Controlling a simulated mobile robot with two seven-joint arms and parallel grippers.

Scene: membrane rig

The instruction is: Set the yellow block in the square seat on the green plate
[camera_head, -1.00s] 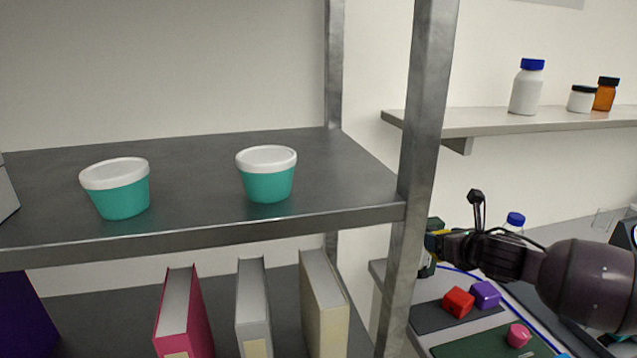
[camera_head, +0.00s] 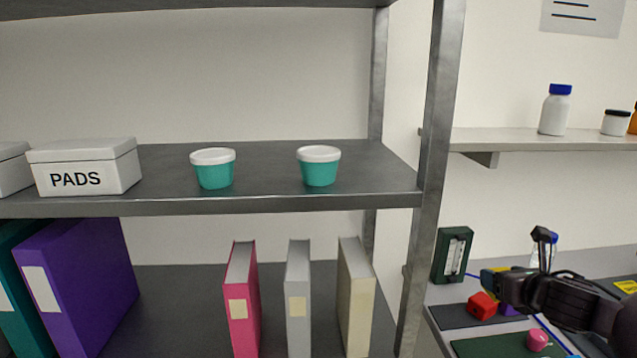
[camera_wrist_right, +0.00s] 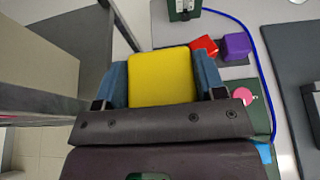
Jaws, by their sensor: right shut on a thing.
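My right gripper (camera_head: 490,281) is at the right in the head view, in front of the wall and above the low bench. In the right wrist view its blue finger pads are shut on the yellow block (camera_wrist_right: 162,76), one on each side. In the head view the block is mostly hidden by the gripper. The green plate (camera_head: 490,348) lies on the bench at the bottom right, cut off by the picture edge. A strip of the plate (camera_wrist_right: 240,87) shows right of the held block in the wrist view. The square seat cannot be made out. My left gripper is not in view.
A metal shelf post (camera_head: 437,150) stands left of the gripper. A red block (camera_head: 482,306) and a purple block (camera_wrist_right: 236,46) sit on a dark mat. A pink piece (camera_head: 538,341) is on the plate. A dark green device (camera_head: 453,255) stands behind. A blue cable runs alongside.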

